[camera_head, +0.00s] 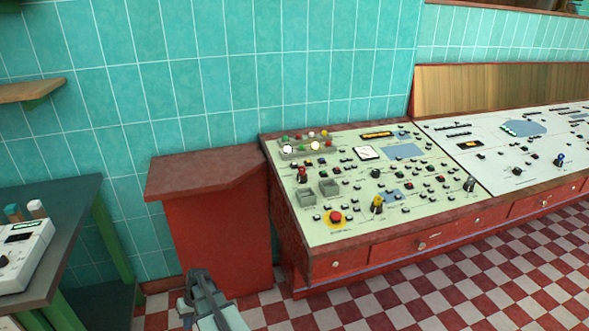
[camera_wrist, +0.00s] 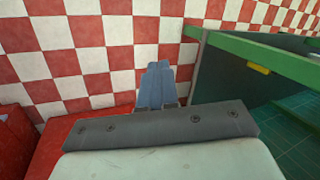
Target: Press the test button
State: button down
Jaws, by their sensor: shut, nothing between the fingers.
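The control panel (camera_head: 318,235) is a pale, sloping console top in a red cabinet, in the middle of the head view. It carries many small buttons, knobs and lamps. A large red button on a yellow ring (camera_head: 335,217) sits near its front left edge. The labels are too small to read, so I cannot tell which one is the test button. My gripper (camera_wrist: 158,68) is shut and empty in the wrist view, with the checkered floor beyond it. In the head view my gripper (camera_head: 198,280) is low, left of the console and apart from it.
A red side cabinet (camera_head: 215,169) stands between my gripper and the tiled wall, joining the console's left side. A dark table with green legs (camera_head: 82,225) stands at left, bearing a white device (camera_head: 22,254). A second panel (camera_head: 500,170) continues right. Checkered floor lies open in front.

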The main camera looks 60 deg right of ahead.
jog(key=w+d+r+m+t+h, duration=0.1)
jog(key=w+d+r+t, duration=0.1)
jog(key=d+r, duration=0.5)
jog(key=w+d+r+m+t, duration=0.15)
jog(key=d+r, duration=0.25)
jog(key=d, duration=0.7)
notch_tip(320, 180, up, 39)
jog(key=m+t+h, duration=0.2)
jog(key=t+h, duration=0.3)
jog(key=h, duration=0.1)
send_over(294, 165)
jog(key=s, duration=0.3)
jog(key=shift+w+a+f, duration=0.15)
jog(key=shift+a, duration=0.3)
jog(key=shift+f, duration=0.1)
jog(key=shift+w+d+f, duration=0.2)
jog(key=shift+f, duration=1.2)
jog(key=shift+w+d+f, duration=0.2)
jog(key=shift+w+f, duration=0.05)
jog(key=shift+f, duration=1.2)
jog(key=shift+w+d+f, duration=0.2)
jog(key=shift+f, duration=1.2)
jog(key=shift+f, duration=0.1)
jog(key=shift+f, duration=0.3)
